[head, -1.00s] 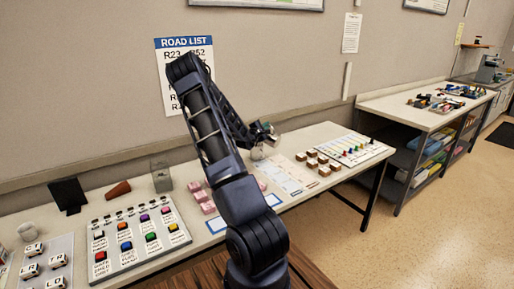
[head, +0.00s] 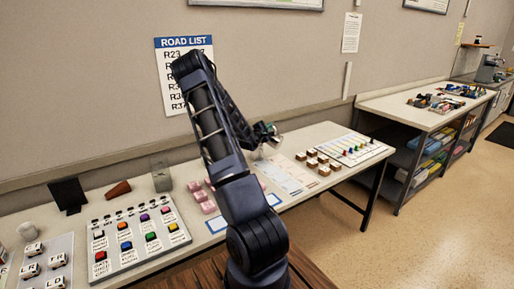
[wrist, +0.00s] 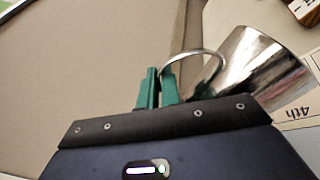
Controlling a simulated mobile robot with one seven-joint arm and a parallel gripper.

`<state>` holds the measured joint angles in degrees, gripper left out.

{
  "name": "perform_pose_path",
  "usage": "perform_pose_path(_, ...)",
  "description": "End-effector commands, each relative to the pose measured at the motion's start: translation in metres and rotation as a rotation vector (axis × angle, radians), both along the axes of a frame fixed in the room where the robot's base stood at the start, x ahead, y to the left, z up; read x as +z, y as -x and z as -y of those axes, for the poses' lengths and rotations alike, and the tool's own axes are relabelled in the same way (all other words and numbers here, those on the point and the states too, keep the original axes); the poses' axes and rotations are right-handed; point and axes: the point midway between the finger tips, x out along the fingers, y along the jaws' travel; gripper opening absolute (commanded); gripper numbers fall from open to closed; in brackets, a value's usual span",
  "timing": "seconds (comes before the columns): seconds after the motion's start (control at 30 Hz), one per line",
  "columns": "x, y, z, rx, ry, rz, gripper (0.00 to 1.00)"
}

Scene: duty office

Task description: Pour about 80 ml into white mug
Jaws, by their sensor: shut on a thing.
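My gripper (wrist: 158,88) has green fingers, shut on the thin loop handle of a shiny metal jug (wrist: 255,65) in the wrist view. The jug is to the right of the fingers and its inside is not visible. In the head view my gripper (head: 266,134) is over the middle of the long table, where the jug is hard to make out. A small white mug-like thing (head: 27,230) stands at the table's far left end, well away from my gripper. Its opening and contents cannot be made out.
A panel of coloured buttons (head: 138,235) and pink blocks (head: 203,200) lie between the white thing and my gripper. A clear container (head: 161,178) stands at the back. Brown-and-white blocks (head: 318,163) and a peg board (head: 349,148) are to the right.

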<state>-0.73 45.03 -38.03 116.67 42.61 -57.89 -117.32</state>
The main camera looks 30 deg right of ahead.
Motion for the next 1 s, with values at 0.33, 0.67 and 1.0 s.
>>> perform_pose_path(0.33, -0.012, 0.023, 0.011, 0.0, -0.092, 0.192, 0.0)
perform_pose_path(0.67, -0.021, 0.031, 0.015, -0.001, -0.142, 0.293, 0.0)
perform_pose_path(1.0, -0.027, 0.035, 0.017, 0.0, -0.174, 0.362, 0.0)
